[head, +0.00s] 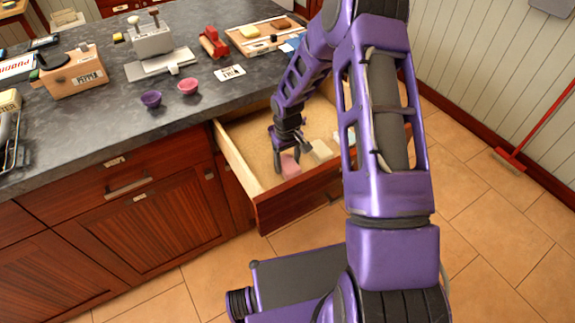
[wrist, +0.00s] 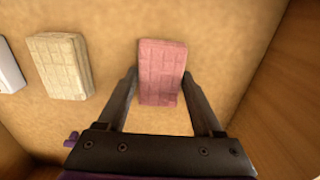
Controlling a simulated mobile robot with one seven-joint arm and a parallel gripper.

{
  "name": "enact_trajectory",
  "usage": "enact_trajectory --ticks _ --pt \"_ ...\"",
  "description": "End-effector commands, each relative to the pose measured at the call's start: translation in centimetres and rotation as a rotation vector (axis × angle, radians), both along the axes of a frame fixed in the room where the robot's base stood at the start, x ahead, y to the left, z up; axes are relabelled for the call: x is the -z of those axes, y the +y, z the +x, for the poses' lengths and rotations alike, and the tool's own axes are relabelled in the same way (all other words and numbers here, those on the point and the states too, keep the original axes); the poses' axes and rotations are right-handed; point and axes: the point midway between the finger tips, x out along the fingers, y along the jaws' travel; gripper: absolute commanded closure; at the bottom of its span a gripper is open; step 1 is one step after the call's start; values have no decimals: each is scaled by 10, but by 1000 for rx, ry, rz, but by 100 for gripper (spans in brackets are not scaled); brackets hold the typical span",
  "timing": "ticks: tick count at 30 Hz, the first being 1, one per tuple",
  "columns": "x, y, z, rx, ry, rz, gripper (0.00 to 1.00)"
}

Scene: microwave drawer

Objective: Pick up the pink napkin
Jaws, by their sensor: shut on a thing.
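The pink napkin (head: 290,167) is a small folded block inside the open drawer. In the wrist view the pink napkin (wrist: 161,72) sits between the two fingertips. My gripper (head: 291,152) reaches down into the drawer. In the wrist view my gripper (wrist: 161,75) is shut on the napkin, with one finger at its left side and one at its right. I cannot tell whether the napkin is clear of the drawer floor.
A cream folded napkin (head: 321,151) lies beside the pink one, and shows in the wrist view (wrist: 60,66). A white piece (wrist: 9,70) lies farther left there. The drawer's walls (head: 237,160) surround them. Bowls (head: 188,87) stand on the counter (head: 110,120) above.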

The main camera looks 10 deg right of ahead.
Motion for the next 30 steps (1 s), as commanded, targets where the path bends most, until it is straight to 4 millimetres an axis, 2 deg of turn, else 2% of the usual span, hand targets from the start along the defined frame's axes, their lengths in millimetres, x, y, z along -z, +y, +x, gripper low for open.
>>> enact_trajectory --ticks 5,8,15,19,24,30 --pt "-6 0 1 0 -2 0 86" --pt "-20 0 1 1 -3 0 86" --pt "-69 0 1 2 -4 -1 86" --pt "-89 0 1 0 -3 -1 86" --pt "-100 0 0 1 -1 0 86" --pt "-100 0 0 0 0 0 86"
